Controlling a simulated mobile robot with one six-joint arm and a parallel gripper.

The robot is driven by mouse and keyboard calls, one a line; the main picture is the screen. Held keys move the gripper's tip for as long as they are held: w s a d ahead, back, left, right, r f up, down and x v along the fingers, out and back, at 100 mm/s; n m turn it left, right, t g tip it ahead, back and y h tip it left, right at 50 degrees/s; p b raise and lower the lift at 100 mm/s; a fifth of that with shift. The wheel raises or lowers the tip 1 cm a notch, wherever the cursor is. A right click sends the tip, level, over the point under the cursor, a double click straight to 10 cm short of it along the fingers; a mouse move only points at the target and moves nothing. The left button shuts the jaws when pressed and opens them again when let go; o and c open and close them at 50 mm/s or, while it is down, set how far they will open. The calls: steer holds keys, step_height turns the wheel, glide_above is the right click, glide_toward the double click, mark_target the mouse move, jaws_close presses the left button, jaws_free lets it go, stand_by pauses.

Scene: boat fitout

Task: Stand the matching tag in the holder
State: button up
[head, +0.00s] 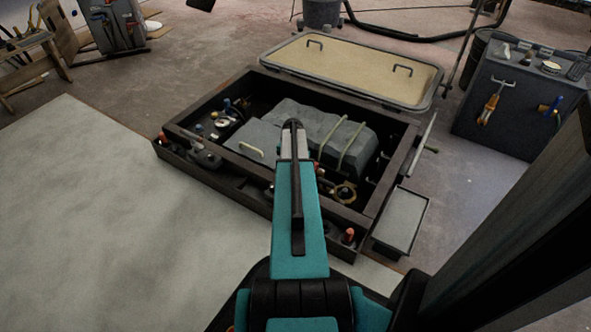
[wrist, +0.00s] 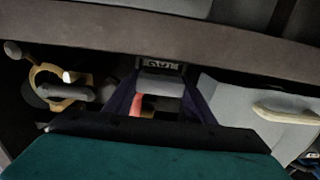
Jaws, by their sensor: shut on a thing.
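In the wrist view my gripper (wrist: 160,84) has its two dark fingers closed on the sides of a small grey piece, which I take to be the tag (wrist: 160,88). A pale strip with dark characters shows at its far edge, too small to read. In the head view my gripper (head: 292,128) is over the open frame in the floor, in front of the grey box inside it; the tag is not clear there. I cannot pick out the holder in either view.
The dark frame (head: 350,215) surrounds a recess with a grey strapped box (head: 325,135), a lid with a pale handle (head: 255,140), and brass and red fittings. A hatch panel (head: 350,70) lies behind. A grey tray (head: 400,220) and a cabinet (head: 510,105) stand right.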

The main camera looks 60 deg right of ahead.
steer(key=shift+f, duration=1.25)
steer(key=o, duration=1.1)
steer(key=shift+f, duration=0.1)
step_height(320, 180, up, 14)
steer(key=p, duration=0.5)
steer(key=shift+w, duration=0.1)
